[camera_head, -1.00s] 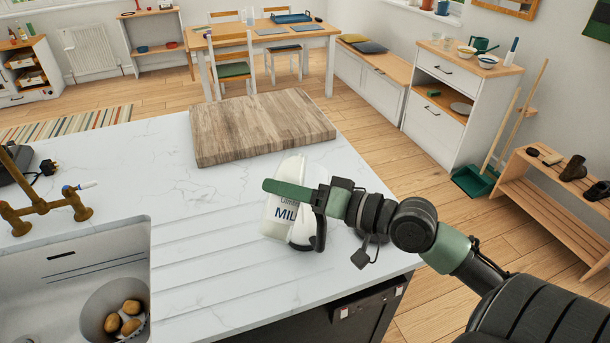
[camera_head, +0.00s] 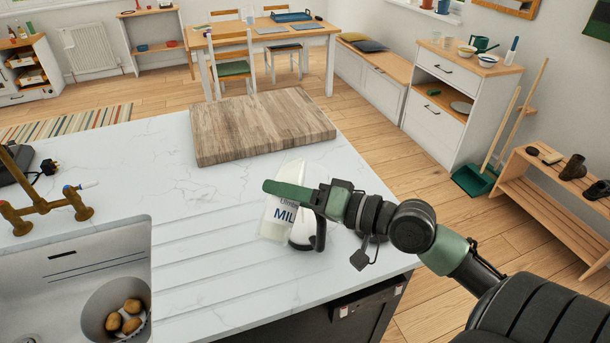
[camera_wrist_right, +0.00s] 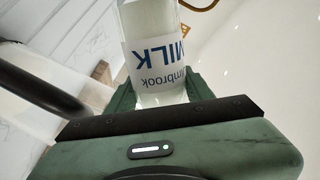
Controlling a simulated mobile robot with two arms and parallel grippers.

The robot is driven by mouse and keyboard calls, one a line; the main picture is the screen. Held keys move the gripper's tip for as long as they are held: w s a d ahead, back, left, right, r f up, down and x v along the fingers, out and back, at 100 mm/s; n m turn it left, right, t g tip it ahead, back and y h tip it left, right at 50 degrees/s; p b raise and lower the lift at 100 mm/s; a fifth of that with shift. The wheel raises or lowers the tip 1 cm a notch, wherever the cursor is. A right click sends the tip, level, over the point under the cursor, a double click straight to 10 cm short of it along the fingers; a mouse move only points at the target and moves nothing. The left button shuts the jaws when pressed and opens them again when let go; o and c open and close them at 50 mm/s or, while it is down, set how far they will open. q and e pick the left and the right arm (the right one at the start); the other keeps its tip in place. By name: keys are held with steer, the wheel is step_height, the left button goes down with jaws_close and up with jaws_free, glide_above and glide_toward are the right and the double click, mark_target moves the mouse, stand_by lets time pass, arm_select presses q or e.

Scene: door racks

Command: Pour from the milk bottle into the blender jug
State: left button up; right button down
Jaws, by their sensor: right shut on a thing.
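The bottle has a pale body and blue "MILK" lettering and leans in the picture. In the right wrist view the bottle (camera_wrist_right: 155,45) stands between the green jaws, its lettering upside down. A rounded white vessel with a dark curved handle (camera_head: 320,237), apparently the blender jug, is right beside the bottle, largely hidden by bottle and gripper. A dark handle-like bar shows at the left in the wrist view. Bottle mouth and any stream are not visible. My left gripper is out of view.
A wooden board (camera_head: 262,126) lies behind on the white counter (camera_head: 190,205). A sink (camera_head: 45,275) with several potatoes and a brass tap (camera_head: 45,210) are at the left. The counter between sink and bottle is clear.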

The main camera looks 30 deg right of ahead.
steer(key=shift+s+a+f+m+g+p, duration=0.15)
steer(key=shift+m+p, duration=0.15)
steer(key=shift+m, duration=0.45)
steer(key=shift+w+f+m+g+p, duration=0.15)
steer(key=shift+m+p, duration=0.1)
steer(key=shift+m, duration=0.5)
stand_by(1.5)
steer(key=shift+w+d+r+m+y+p, duration=0.4)
steer(key=shift+d+r+m+p, duration=0.2)
steer(key=shift+m+p, duration=0.3)
stand_by(1.9)
